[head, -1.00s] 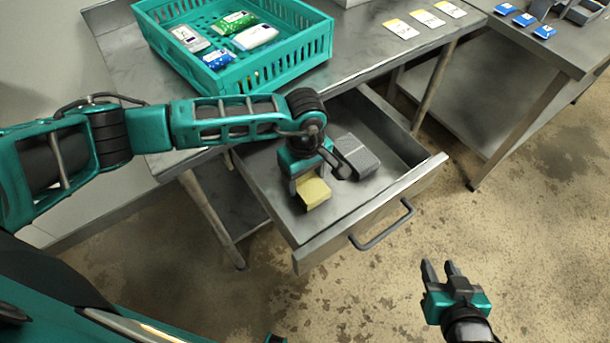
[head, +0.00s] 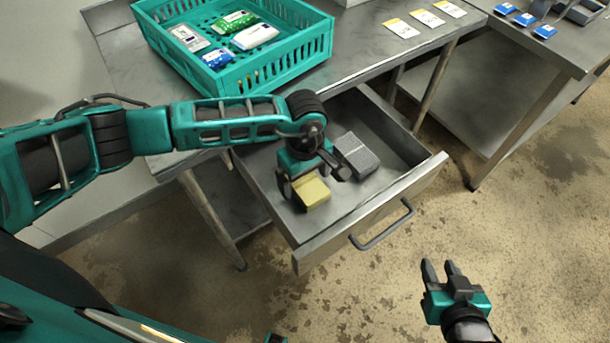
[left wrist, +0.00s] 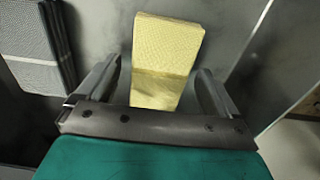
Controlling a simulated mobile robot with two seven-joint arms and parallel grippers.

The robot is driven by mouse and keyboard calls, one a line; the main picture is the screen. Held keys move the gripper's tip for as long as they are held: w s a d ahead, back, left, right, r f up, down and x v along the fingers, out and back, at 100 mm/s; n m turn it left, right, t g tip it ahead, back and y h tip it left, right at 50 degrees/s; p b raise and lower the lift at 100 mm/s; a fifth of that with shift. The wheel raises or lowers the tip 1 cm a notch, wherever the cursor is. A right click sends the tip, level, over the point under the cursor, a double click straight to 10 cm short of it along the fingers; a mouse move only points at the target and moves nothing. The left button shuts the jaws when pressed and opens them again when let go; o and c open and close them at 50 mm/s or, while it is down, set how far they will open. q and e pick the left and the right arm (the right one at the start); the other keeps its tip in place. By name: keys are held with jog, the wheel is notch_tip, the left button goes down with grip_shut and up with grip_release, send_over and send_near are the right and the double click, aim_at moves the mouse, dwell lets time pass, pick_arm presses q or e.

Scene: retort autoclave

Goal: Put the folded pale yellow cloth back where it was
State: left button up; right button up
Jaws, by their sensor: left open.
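The folded pale yellow cloth (head: 312,193) lies in the open drawer, towards its front left corner. It also shows in the left wrist view (left wrist: 165,55), between and beyond my fingers. My left gripper (head: 315,182) is over the cloth's near part, pointing down into the drawer. Its fingers are open, with a gap on each side of the cloth in the left wrist view (left wrist: 160,85). My right gripper (head: 440,272) is open and empty, above the floor in front of the drawer.
A folded grey cloth (head: 356,155) lies in the drawer (head: 400,200), right of the yellow one. A teal crate (head: 270,75) with several packets stands on the steel table (head: 350,45) above. Several cards (head: 425,18) lie on that table. The drawer's right part is bare.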

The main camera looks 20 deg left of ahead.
aim_at(305, 182)
pick_arm(q)
jog(key=shift+r, duration=0.4)
notch_tip(305, 182, up, 12)
jog(key=shift+f, duration=0.2)
jog(key=shift+s+f, duration=0.1)
